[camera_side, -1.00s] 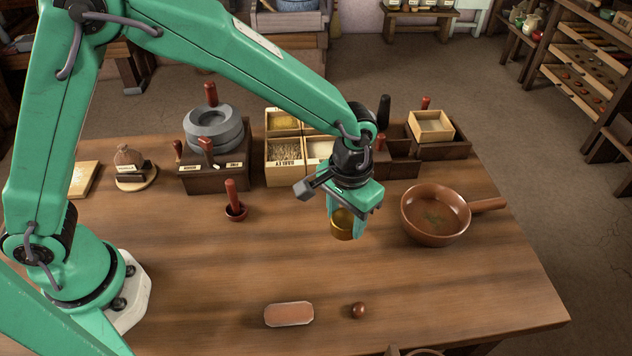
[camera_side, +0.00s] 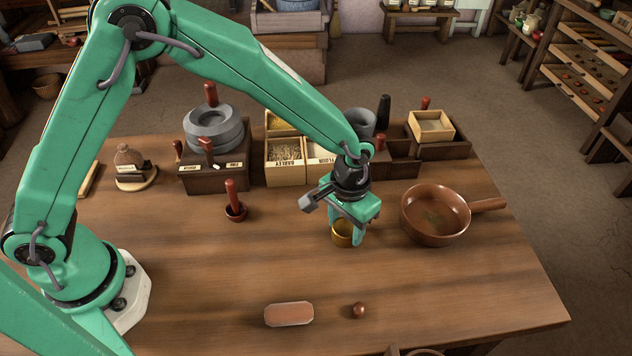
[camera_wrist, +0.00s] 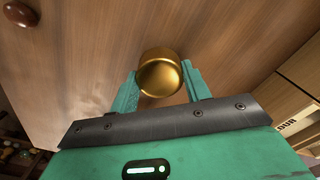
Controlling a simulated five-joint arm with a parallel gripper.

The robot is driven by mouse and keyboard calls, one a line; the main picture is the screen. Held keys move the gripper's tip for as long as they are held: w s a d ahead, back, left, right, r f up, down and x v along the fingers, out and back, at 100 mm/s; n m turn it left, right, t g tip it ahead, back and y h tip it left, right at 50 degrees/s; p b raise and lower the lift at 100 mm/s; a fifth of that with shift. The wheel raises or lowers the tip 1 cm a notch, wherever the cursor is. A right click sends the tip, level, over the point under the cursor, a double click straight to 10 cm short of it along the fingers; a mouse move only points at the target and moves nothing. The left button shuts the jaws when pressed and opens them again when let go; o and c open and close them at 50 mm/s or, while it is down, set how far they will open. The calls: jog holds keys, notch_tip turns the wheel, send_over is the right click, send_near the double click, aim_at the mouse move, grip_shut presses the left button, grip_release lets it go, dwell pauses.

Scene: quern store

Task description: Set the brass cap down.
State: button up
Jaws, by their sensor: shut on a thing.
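The brass cap (camera_side: 342,234) is a short golden cylinder between the fingers of my gripper (camera_side: 347,236), low over the middle of the wooden table. In the wrist view the cap (camera_wrist: 160,74) sits between my two green fingertips (camera_wrist: 160,92), with its round face toward the camera. My gripper is shut on it. I cannot tell from the side view whether the cap's underside touches the table.
A brown pan (camera_side: 436,214) with a handle stands close to the right. A red-handled pestle in a small bowl (camera_side: 235,202) stands to the left. Grain boxes (camera_side: 285,172) stand behind. A tan oblong block (camera_side: 289,314) and a brown knob (camera_side: 358,310) lie in front.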

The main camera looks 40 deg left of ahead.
aim_at(345, 226)
jog(key=shift+f, duration=0.15)
jog(key=o, duration=1)
notch_tip(345, 226, up, 12)
jog(key=shift+r, duration=0.2)
jog(key=shift+a, duration=0.1)
dwell(0.6)
